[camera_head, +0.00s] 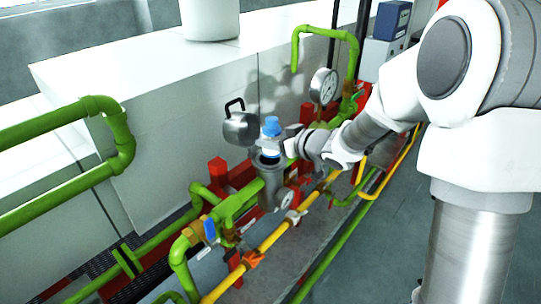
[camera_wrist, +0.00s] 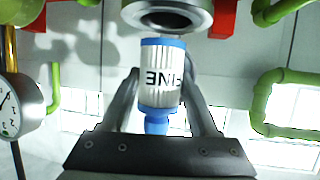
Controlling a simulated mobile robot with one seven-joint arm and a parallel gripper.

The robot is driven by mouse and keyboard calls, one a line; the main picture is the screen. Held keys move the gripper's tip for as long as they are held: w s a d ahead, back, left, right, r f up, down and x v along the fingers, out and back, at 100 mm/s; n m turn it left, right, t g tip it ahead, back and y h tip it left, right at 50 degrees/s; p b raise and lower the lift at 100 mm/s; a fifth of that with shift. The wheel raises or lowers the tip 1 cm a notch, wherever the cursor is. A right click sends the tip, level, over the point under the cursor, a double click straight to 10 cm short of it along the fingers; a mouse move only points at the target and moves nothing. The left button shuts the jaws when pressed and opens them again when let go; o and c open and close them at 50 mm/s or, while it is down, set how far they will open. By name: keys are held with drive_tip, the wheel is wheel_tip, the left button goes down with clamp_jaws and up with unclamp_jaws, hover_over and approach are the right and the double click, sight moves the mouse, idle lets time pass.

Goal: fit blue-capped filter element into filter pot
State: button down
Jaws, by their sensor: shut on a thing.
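The filter element (camera_wrist: 160,75) is a white pleated cylinder with dark lettering and blue ends. Its blue cap (camera_head: 271,126) points up in the head view. My gripper (camera_wrist: 160,88) is shut on the element, one finger on each side of its body. The filter pot (camera_head: 270,178) is a grey metal cylinder directly below the element in the head view. In the wrist view, which looks upside down, the pot's round open rim (camera_wrist: 168,14) shows just beyond the element's far end. The element looks upright and above the mouth. I cannot tell whether its lower end touches or enters the rim.
A grey metal lid-like part with a black handle (camera_head: 240,127) is left of the element. A pressure gauge (camera_head: 323,86) stands behind right; another dial (camera_head: 284,198) is low by the pot. Green pipes (camera_head: 120,140), a yellow pipe (camera_head: 270,240) and red supports (camera_head: 217,170) crowd around.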

sight(270, 152)
drive_tip(key=shift+w+a+f, duration=0.2)
drive_tip(key=shift+a, duration=0.15)
drive_tip(key=shift+f, duration=0.35)
wheel_tip(270, 152, down, 3)
drive_tip(key=shift+f+b, duration=0.1)
drive_tip(key=shift+b, duration=0.3)
drive_tip(key=shift+f, duration=0.15)
